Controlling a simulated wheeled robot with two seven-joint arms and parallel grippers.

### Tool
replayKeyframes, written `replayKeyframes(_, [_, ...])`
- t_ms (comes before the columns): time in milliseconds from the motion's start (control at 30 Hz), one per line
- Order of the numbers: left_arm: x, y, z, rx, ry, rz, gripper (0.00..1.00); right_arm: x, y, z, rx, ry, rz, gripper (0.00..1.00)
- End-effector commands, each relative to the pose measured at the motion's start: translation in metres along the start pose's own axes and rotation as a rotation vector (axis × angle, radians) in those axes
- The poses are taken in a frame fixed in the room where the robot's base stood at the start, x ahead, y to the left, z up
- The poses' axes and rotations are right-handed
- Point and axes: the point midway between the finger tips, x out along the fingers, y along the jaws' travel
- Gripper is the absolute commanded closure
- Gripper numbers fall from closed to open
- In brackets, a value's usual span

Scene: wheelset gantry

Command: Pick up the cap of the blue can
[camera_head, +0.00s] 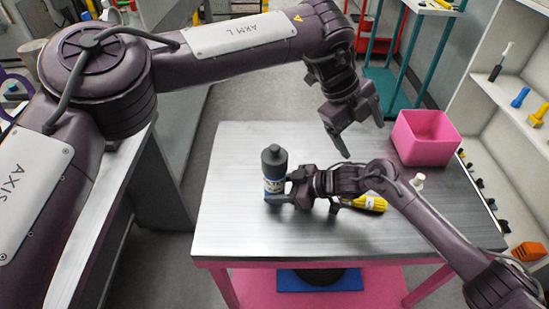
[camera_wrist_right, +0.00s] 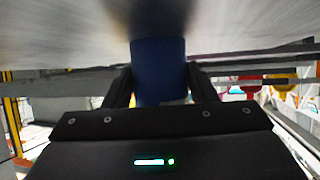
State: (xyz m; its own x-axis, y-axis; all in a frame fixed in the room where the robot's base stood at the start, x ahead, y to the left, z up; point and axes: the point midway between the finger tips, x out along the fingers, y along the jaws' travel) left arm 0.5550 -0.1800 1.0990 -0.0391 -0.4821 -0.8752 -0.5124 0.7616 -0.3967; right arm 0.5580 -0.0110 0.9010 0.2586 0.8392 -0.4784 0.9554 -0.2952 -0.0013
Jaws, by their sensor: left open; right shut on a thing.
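My right gripper (camera_head: 281,190) is shut on the lower part of the can from the right side. In the right wrist view the can's blue body (camera_wrist_right: 159,70) fills the space between the two dark fingers. My left gripper (camera_head: 361,137) is open and empty, pointing down above the table's back part, up and to the right of the can.
A yellow-handled tool (camera_head: 369,203) lies behind my right wrist, and a small white-topped item (camera_head: 418,180) stands right of it. A pink bin (camera_head: 426,140) sits at the table's back right. The tabletop (camera_head: 233,215) left of the can is bare. Shelves (camera_head: 500,130) stand at right.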

Motion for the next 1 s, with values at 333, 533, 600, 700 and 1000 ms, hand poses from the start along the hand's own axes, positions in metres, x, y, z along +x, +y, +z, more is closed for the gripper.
replayKeyframes(333, [-0.107,0.095,0.062,-0.289,-0.316,0.327,0.16,0.0,0.0,-0.001,-0.001,0.001,0.001,0.67])
replayKeyframes(533, [-0.118,0.113,0.072,-0.359,-0.36,0.362,0.16,0.0,0.0,-0.001,-0.001,0.002,0.001,0.67])
replayKeyframes(600, [-0.108,0.119,0.075,-0.36,-0.36,0.365,0.16,0.0,0.0,-0.001,-0.001,0.002,0.001,0.67])
replayKeyframes(700, [-0.092,0.127,0.08,-0.358,-0.359,0.365,0.16,0.0,0.0,-0.001,-0.001,0.002,0.001,0.67])
replayKeyframes(1000, [-0.065,0.138,0.088,-0.356,-0.361,0.36,0.16,0.0,0.0,-0.001,-0.001,0.002,0.001,0.67])
